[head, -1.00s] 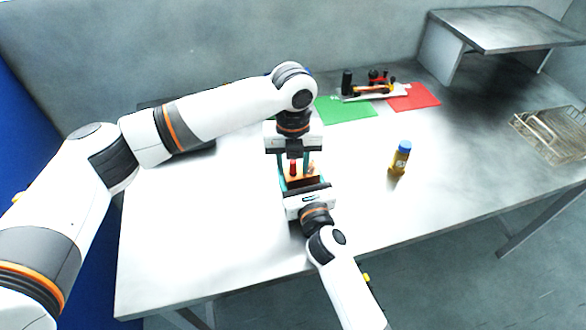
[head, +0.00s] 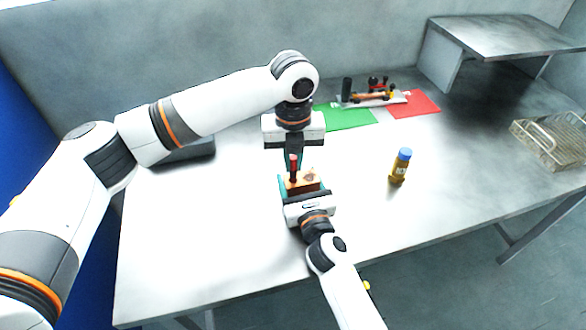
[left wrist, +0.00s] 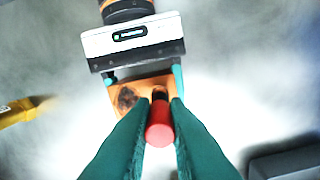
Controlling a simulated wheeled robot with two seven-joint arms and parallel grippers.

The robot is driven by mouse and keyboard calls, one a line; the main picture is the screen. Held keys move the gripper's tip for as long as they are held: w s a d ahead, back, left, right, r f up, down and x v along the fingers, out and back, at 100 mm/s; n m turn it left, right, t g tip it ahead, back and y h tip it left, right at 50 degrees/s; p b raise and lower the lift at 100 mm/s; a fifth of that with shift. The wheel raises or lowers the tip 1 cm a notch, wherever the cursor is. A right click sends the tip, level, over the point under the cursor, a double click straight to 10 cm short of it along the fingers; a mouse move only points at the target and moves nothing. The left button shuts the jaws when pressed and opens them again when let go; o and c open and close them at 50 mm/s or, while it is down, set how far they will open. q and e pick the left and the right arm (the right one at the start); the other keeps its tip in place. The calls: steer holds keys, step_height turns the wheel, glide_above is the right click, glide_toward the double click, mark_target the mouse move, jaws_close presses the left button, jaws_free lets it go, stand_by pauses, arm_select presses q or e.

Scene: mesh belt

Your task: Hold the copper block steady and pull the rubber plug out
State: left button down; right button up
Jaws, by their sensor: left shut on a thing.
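The copper block (head: 300,187) sits near the table's front middle, orange-brown with a dark patch on top. My right gripper (head: 303,190) comes from the front, its teal fingers on both sides of the block and apparently closed on it. The rubber plug (head: 294,164), red with a dark lower part, stands upright at the block's top. My left gripper (head: 293,158) is above, its fingers shut on the plug. The left wrist view shows the red plug end (left wrist: 160,130) between the teal fingers and the block (left wrist: 133,95) beyond. Whether the plug's lower end is inside the block cannot be told.
A yellow bottle with a blue cap (head: 400,166) stands to the right. Green (head: 348,117) and red (head: 414,104) mats and a tool holder (head: 372,98) lie behind. A wire basket (head: 550,140) is far right. A dark box (head: 188,150) lies behind left; the front left table is clear.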

mark_target(294, 157)
arm_select(q)
step_height(294, 157, up, 7)
steer(key=shift+f, duration=0.2)
arm_select(e)
steer(key=o, duration=1.1)
steer(key=shift+o, duration=0.2)
steer(key=shift+s, duration=0.15)
steer(key=v, duration=1.1)
steer(key=shift+s+d, duration=0.15)
steer(key=shift+s, duration=0.2)
